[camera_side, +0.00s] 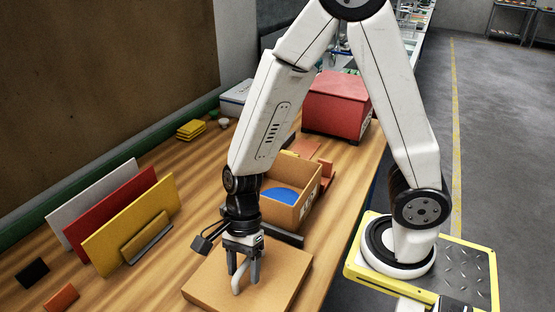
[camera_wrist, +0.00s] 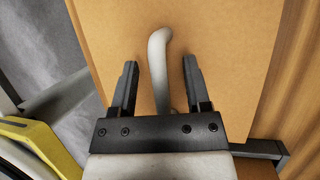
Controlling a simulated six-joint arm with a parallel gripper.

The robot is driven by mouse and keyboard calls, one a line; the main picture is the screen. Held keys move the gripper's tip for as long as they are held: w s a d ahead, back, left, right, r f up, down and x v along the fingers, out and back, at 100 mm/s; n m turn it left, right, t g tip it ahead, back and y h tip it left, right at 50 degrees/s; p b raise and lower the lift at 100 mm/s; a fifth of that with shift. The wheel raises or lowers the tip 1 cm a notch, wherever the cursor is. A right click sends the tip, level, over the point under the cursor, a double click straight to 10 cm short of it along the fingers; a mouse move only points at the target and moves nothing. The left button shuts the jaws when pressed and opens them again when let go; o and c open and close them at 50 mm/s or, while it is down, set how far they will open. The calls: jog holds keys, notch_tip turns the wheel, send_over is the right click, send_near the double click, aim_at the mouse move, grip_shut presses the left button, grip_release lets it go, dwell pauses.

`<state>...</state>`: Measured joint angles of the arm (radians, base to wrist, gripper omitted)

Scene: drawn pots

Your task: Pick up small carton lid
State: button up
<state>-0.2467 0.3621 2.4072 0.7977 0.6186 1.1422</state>
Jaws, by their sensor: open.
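The small carton lid (camera_side: 211,291) is a flat tan cardboard panel lying on the wooden bench in the side view. A pale curved handle (camera_wrist: 157,58) stands up from it. In the wrist view the lid (camera_wrist: 230,45) fills most of the picture. My gripper (camera_side: 244,276) is over the lid, pointing down, with its fingers either side of the handle. In the wrist view my gripper (camera_wrist: 160,75) is open, with a gap between the handle and each finger. Where the handle meets the lid is partly hidden.
An open cardboard box (camera_side: 298,213) with a blue disc (camera_side: 283,195) inside stands behind the lid. A red box (camera_side: 336,104) is further back. Coloured panels (camera_side: 131,232) stand in a rack at left. Yellow pieces (camera_side: 190,130) lie near the wall.

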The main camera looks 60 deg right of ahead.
dwell(0.5)
grip_shut()
jog(key=shift+r, duration=0.2)
jog(key=shift+r, duration=4.85)
